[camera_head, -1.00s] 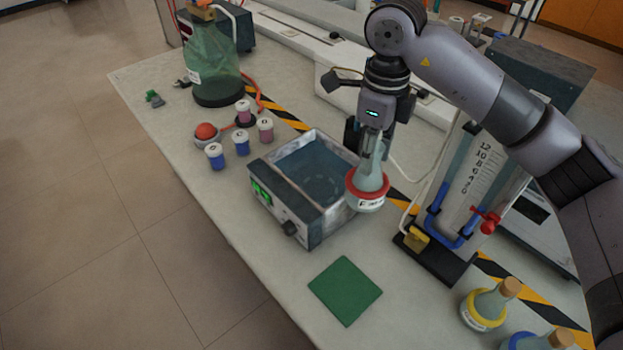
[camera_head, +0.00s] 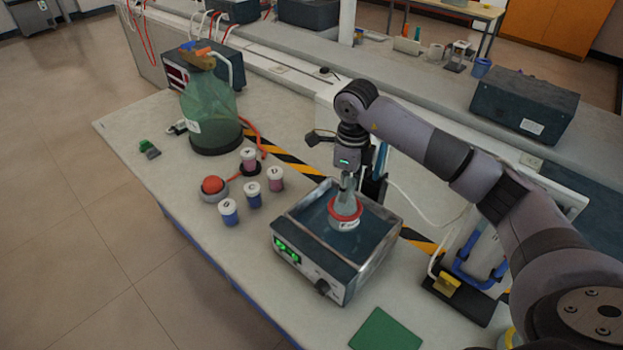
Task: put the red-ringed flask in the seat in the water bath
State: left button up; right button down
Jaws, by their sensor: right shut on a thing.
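The red-ringed flask (camera_head: 344,221) is a clear conical flask with a red ring and a white label. My right gripper (camera_head: 348,178) is shut on its neck from above. The flask is upright over the open basin of the water bath (camera_head: 323,281), toward its back half. I cannot tell whether its base touches the water or the basin floor. The seat inside the bath cannot be made out. The bath is a grey box with a green display and a black knob on its front. My left gripper is not in view.
Several small lidded jars (camera_head: 229,211) and a red ball on a holder (camera_head: 213,187) stand left of the bath. A large green bottle (camera_head: 209,115) is behind them. A green mat (camera_head: 386,330) lies in front. A stand with blue tubing (camera_head: 466,284) is at the right.

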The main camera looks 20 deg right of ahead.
jog(key=shift+w+d+f, duration=0.1)
jog(key=shift+w+d, duration=0.1)
jog(key=shift+w, duration=0.05)
jog(key=shift+w+f, duration=0.1)
jog(key=shift+w, duration=0.05)
jog(key=shift+f, duration=0.15)
jog(key=shift+f+b, duration=0.35)
jog(key=shift+f, duration=0.1)
jog(key=shift+f+b, duration=0.45)
jog(key=shift+f, duration=0.3)
notch_tip(320, 180, down, 3)
jog(key=shift+f+b, duration=0.15)
jog(key=shift+b, duration=1.1)
pick_arm(q)
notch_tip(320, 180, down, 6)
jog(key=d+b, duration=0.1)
jog(key=b, duration=0.1)
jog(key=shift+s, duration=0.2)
pick_arm(e)
jog(key=shift+f, duration=1.45)
pick_arm(q)
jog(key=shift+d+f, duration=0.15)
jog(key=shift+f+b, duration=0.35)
jog(key=shift+b, duration=0.25)
pick_arm(e)
jog(key=shift+f, duration=0.4)
